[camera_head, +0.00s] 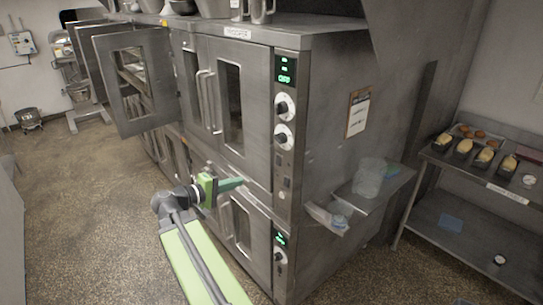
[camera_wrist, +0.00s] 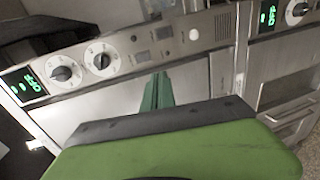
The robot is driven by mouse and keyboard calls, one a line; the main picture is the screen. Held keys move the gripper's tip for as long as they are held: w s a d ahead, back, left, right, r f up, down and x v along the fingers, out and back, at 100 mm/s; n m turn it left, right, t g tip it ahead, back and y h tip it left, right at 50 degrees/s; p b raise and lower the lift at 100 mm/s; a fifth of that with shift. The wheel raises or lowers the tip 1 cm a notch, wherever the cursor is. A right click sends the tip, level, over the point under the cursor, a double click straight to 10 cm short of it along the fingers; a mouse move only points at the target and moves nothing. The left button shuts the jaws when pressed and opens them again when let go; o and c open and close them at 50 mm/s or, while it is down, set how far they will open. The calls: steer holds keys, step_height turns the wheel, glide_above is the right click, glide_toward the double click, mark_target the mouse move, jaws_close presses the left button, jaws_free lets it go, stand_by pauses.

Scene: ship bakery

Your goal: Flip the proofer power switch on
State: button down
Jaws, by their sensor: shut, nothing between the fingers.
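A tall steel oven-like cabinet (camera_head: 320,120) stands at the middle, with a narrow control panel (camera_head: 283,160) down its front right edge. In the wrist view the upper display (camera_wrist: 22,87) glows green beside two round knobs (camera_wrist: 103,60). Past them on the panel are small dark squares (camera_wrist: 142,57) and a pale round part (camera_wrist: 194,35). I cannot tell which is the power switch or its position. My gripper (camera_head: 240,183) is shut and empty in front of the cabinet doors, left of the panel. Its green fingers (camera_wrist: 157,92) point toward the panel, apparently apart from it.
A glass-paned door (camera_head: 135,80) stands open at the left. A side shelf (camera_head: 375,188) with clear containers juts from the cabinet's right side. A steel table (camera_head: 480,180) with loaf pans stands at the right. The floor (camera_head: 80,210) at the left is clear.

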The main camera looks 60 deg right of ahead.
mark_target(277, 164)
steer(key=shift+s+d+r+g+h, duration=0.2)
steer(key=shift+d+r, duration=0.1)
steer(key=shift+r, duration=0.2)
steer(key=shift+s+d+r+g+h, duration=0.1)
steer(key=shift+s+d+r, duration=0.15)
steer(key=shift+r, duration=0.2)
steer(key=b+x, duration=0.1)
steer(key=x, duration=1.3)
steer(key=shift+b, duration=0.4)
steer(key=shift+w, duration=0.1)
